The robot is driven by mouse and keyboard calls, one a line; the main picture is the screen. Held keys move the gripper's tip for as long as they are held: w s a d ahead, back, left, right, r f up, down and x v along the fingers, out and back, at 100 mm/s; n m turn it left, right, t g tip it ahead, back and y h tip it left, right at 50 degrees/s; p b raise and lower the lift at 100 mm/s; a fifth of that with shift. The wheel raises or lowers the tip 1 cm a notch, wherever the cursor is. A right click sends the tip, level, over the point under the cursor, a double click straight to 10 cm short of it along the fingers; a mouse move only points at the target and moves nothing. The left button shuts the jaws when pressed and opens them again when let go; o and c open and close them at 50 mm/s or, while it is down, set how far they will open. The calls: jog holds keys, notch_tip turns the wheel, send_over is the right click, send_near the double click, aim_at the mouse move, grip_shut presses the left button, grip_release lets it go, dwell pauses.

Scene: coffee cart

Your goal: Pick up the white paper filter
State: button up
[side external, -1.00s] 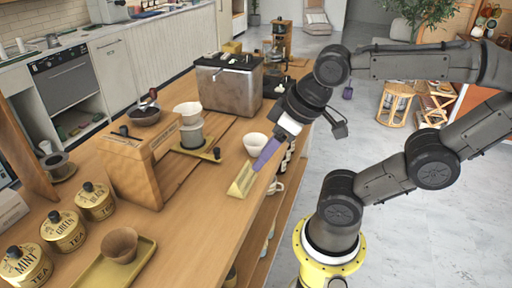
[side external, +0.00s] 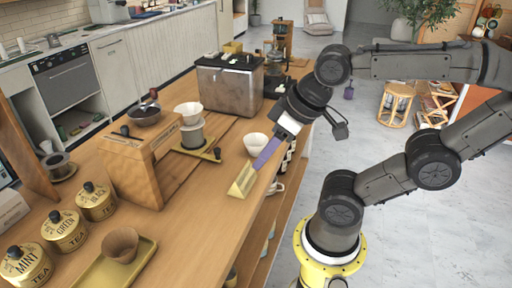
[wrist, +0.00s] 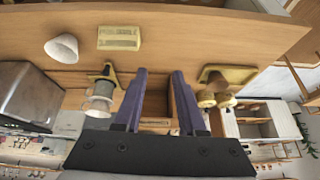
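The white paper filter (side external: 255,143) looks like a small white cone-shaped cup standing on the wooden counter, in front of the steel box. In the wrist view it shows at the upper left (wrist: 62,47), outside the space between my fingers. My gripper (side external: 262,162) has purple fingers pointing down and left over the counter, just right of the filter in the side view. In the wrist view my gripper (wrist: 159,72) is open, with its two fingers apart and nothing held between them.
A yellow sign (side external: 242,181) stands close to the fingertips. A white dripper (side external: 187,109) sits on a stand farther left. The steel box (side external: 228,86) is behind the filter, and a wooden box (side external: 130,170) is at left.

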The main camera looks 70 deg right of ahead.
notch_tip(320, 180, up, 2)
jog(key=w+m, duration=0.2)
jog(key=w, duration=0.1)
jog(key=m+g, duration=0.2)
jog(key=m, duration=1.1)
send_over(256, 147)
jog(key=s+a, duration=0.2)
notch_tip(256, 147, down, 4)
jog(key=s+d+f+m, duration=0.2)
jog(key=s+d+m, duration=0.15)
jog(key=d, duration=0.25)
jog(key=shift+n, duration=0.35)
jog(key=x, duration=1.3)
jog(key=shift+s+a+f, duration=0.1)
jog(key=shift+a+f, duration=0.2)
jog(key=shift+f, duration=0.15)
grip_shut()
